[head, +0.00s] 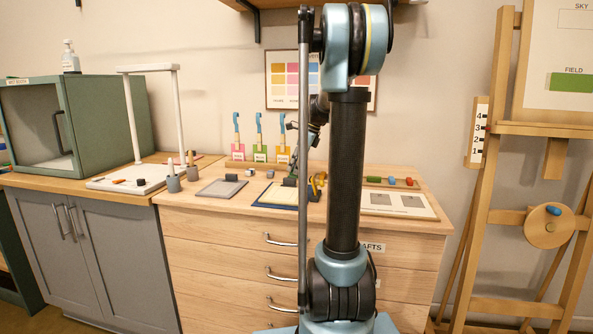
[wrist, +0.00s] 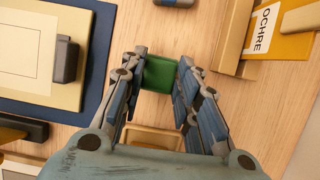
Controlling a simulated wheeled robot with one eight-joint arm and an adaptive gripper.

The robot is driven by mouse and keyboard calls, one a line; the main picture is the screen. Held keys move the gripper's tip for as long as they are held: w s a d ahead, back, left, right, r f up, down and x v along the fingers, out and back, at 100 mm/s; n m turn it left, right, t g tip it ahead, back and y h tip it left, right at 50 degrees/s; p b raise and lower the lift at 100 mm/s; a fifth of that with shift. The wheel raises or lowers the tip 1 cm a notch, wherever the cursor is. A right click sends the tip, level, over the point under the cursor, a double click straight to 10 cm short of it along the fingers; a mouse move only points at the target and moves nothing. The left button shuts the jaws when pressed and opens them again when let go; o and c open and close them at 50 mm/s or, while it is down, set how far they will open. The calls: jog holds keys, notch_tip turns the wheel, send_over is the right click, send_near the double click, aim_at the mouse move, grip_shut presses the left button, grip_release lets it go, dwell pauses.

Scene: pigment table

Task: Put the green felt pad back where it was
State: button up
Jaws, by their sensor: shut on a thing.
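The green felt pad (wrist: 160,76) shows in the wrist view as a small dark green block between the fingertips of my gripper (wrist: 161,66). The fingers are shut on its two sides, above the light wooden tabletop. A small pale wooden tray or frame (wrist: 152,138) shows below the pad, partly hidden by my gripper. In the head view my arm covers the middle of the table, and I cannot make out the held pad there.
A blue-edged board (wrist: 100,75) bearing a dark block (wrist: 66,60) lies left in the wrist view. An ochre-labelled holder (wrist: 262,35) stands right. In the head view, a tray of coloured blocks (head: 390,182) and a board with grey squares (head: 425,210) lie right of my arm.

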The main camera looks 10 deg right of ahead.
jog(key=shift+f, duration=0.5)
jog(key=shift+s, duration=0.1)
jog(key=shift+c, duration=0.7)
jog(key=o, duration=1.1)
jog(key=shift+f, duration=0.1)
jog(key=v, duration=1.2)
